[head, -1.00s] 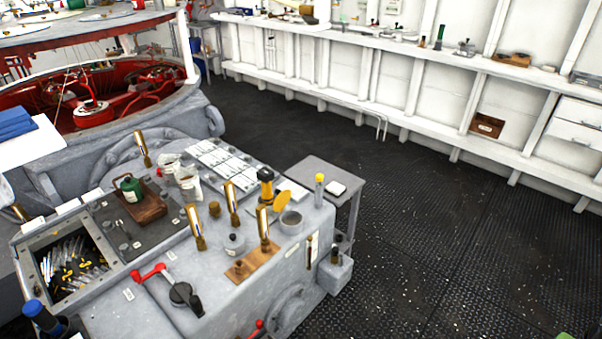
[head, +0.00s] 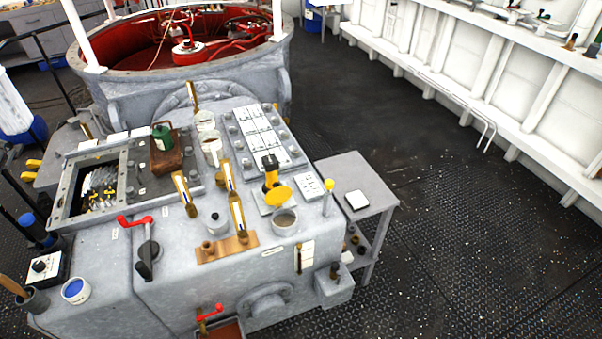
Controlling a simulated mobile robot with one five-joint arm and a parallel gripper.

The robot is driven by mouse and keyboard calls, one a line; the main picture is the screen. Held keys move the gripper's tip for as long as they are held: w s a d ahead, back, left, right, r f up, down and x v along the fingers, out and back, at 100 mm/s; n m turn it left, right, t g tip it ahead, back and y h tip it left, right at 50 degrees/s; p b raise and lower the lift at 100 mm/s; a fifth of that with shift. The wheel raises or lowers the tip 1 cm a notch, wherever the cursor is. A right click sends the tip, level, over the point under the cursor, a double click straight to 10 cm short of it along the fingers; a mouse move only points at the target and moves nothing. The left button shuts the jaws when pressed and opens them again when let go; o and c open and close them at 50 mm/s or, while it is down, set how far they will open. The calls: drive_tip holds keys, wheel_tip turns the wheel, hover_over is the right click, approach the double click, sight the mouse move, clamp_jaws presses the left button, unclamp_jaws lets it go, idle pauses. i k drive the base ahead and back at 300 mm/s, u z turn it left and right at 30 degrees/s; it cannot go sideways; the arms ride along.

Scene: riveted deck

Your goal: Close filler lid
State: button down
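The yellow disc-shaped lid (head: 278,196) is on the grey machine's top, near its right front corner. It stands tilted up at the back of a round grey filler neck (head: 286,224). The neck's mouth is uncovered and shows a brownish inside. A yellow and black fitting (head: 270,166) rises just behind the lid. My gripper is not in view.
The grey machine (head: 190,265) fills the middle, with upright brass-framed gauges (head: 228,177) left of the filler. A yellow-topped post (head: 328,190) stands to its right. A small grey side table (head: 352,180) adjoins the machine. Dark deck floor (head: 440,230) is clear to the right.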

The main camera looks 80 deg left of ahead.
sight(277, 196)
drive_tip(key=u, duration=0.6)
drive_tip(key=k, duration=0.1)
drive_tip(key=u, duration=3.3)
drive_tip(key=i, duration=0.5)
drive_tip(key=u, duration=0.15)
drive_tip(key=k, duration=0.8)
drive_tip(key=z, duration=0.2)
drive_tip(key=i, duration=0.8)
drive_tip(key=u, duration=0.1)
